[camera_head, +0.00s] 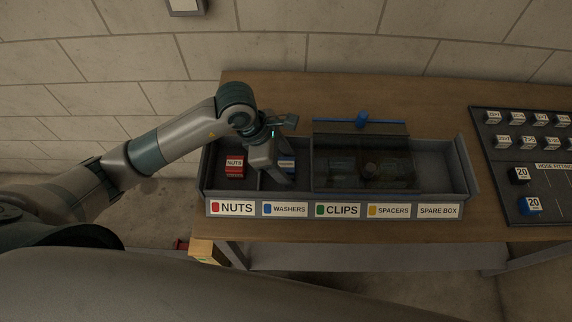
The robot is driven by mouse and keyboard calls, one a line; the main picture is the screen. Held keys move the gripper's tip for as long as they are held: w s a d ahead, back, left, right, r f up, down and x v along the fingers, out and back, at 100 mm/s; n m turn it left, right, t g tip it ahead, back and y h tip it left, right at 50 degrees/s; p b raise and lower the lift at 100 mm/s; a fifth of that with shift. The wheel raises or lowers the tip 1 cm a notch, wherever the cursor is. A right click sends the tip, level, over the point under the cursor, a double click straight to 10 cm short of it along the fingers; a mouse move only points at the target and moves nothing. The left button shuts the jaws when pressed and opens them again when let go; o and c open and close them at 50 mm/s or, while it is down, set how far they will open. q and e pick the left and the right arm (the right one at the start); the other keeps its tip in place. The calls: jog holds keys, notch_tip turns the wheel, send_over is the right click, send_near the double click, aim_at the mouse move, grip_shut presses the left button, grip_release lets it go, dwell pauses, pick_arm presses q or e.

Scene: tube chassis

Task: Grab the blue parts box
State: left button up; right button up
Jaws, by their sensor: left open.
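The blue parts box (288,164) stands in the washers compartment of the grey tray (228,208), with a label on its face. My left gripper (277,170) is open and reaches down into that compartment. Its grey finger hides the left part of the blue box. I cannot tell whether the fingers touch the box or stand around it. My right gripper is not in view.
A red nuts box (235,167) stands in the compartment to the left. The right-end compartment looks empty. A dark panel of labelled fittings (488,165) lies far right.

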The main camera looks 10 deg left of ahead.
aim_at(286, 164)
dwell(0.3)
pick_arm(q)
jog(key=c, duration=1.2)
jog(key=shift+r, duration=0.15)
jog(key=shift+r+b, duration=0.35)
jog(key=shift+r, duration=0.2)
notch_tip(286, 164, up, 7)
jog(key=shift+r+b, duration=0.1)
jog(key=shift+b, duration=1.1)
jog(key=shift+r, duration=0.75)
